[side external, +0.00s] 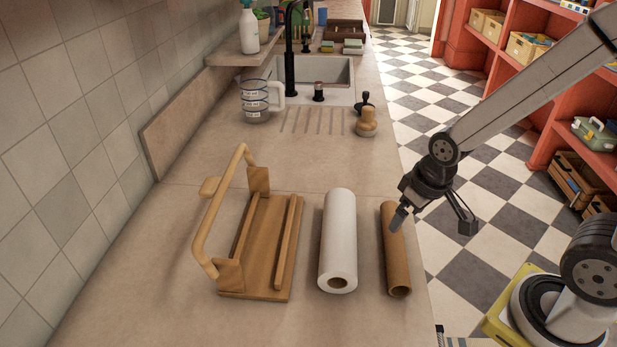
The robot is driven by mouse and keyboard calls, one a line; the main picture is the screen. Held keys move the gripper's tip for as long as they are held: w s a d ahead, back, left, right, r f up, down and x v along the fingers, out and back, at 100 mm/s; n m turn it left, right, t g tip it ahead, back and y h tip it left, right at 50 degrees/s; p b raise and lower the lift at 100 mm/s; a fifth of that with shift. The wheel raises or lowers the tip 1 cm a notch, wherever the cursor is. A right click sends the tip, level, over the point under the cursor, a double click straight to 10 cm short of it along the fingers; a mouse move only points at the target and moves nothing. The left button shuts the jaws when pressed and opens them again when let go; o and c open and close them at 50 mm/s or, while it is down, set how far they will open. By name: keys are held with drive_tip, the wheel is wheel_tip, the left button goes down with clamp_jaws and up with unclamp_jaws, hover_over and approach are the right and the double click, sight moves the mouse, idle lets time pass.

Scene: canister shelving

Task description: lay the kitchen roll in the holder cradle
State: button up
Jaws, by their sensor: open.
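The white kitchen roll (338,238) lies on its side on the counter, its open end facing the camera. The wooden holder cradle (262,250) stands to its left, with two rails on a base and a looped handle on its left side. No roll lies in the cradle. A brown cardboard tube (395,250) lies to the right of the kitchen roll, near the counter's right edge. My gripper (433,230) is open and empty, above and beside the tube at the counter edge. One finger overlaps the tube in the picture; contact cannot be told.
A measuring jug (256,101), a wooden-handled brush (367,122) and a sink (325,75) with a black tap (291,50) are farther back. A tiled wall (75,130) bounds the left. The counter (300,170) behind the rolls is clear.

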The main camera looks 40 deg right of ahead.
sight(347, 226)
drive_tip(key=shift+w+a+r+m, duration=0.15)
drive_tip(key=shift+w+a+m, duration=0.2)
drive_tip(key=shift+m, duration=0.25)
drive_tip(key=w+a+r+m+t+y, duration=0.1)
drive_tip(key=w+a+m, duration=0.3)
drive_tip(key=m, duration=0.6)
drive_tip(key=shift+w+a+r+y, duration=0.3)
drive_tip(key=shift+a+r+y, duration=0.25)
drive_tip(key=shift+r+y, duration=0.3)
drive_tip(key=shift+x, duration=1.3)
drive_tip(key=shift+w+f, duration=0.1)
drive_tip(key=shift+x, duration=2.45)
